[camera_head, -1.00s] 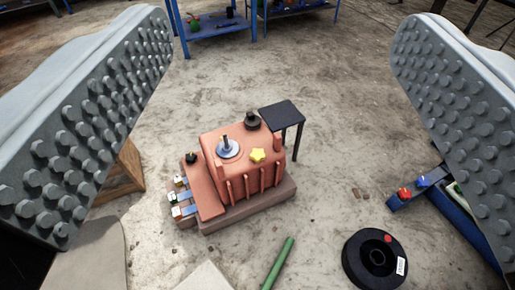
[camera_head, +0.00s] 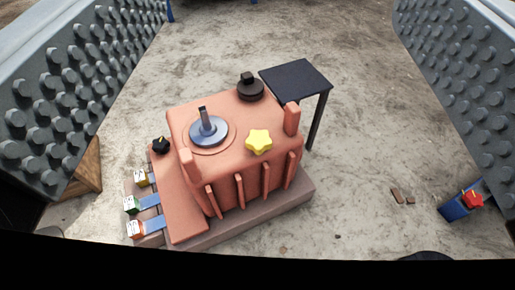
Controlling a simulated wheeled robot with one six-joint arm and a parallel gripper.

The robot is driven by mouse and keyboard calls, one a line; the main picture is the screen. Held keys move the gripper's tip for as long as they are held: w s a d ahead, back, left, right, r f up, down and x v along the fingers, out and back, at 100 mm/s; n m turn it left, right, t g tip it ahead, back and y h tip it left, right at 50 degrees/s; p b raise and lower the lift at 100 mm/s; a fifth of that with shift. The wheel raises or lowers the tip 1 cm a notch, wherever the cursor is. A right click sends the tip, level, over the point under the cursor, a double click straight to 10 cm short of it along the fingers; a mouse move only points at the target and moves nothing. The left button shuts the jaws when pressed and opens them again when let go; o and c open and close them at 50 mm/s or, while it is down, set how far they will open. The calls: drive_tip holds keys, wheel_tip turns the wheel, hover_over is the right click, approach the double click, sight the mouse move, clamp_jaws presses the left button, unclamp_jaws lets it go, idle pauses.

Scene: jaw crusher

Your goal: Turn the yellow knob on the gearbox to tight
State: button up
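The yellow knob (camera_head: 259,141), star-shaped, sits on top of the salmon-red gearbox (camera_head: 240,181), right of a grey round disc with an upright lever (camera_head: 208,131). The gearbox stands on a brownish base block on the floor. My gripper (camera_head: 258,110) shows as two wide-apart grey studded fingers at the left and right edges. It is open with nothing between the fingers, and the gearbox lies ahead of it, untouched. No marking for tight can be made out near the knob.
A small dark table (camera_head: 296,78) stands close behind the gearbox at right. A black cap (camera_head: 250,88) and a black knob (camera_head: 161,145) are on the gearbox. Tagged fittings (camera_head: 142,205) stick out at left. A red knob on a blue part (camera_head: 471,200) is at far right.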

drive_tip(key=w+a+f, duration=0.1)
drive_tip(key=w+f, duration=0.2)
drive_tip(key=f, duration=0.7)
drive_tip(key=w+f, duration=0.2)
drive_tip(key=f, duration=0.8)
approach(258, 151)
drive_tip(key=w, duration=1.1)
drive_tip(key=shift+w+a, duration=0.1)
drive_tip(key=shift+a, duration=0.05)
drive_tip(key=c, duration=1)
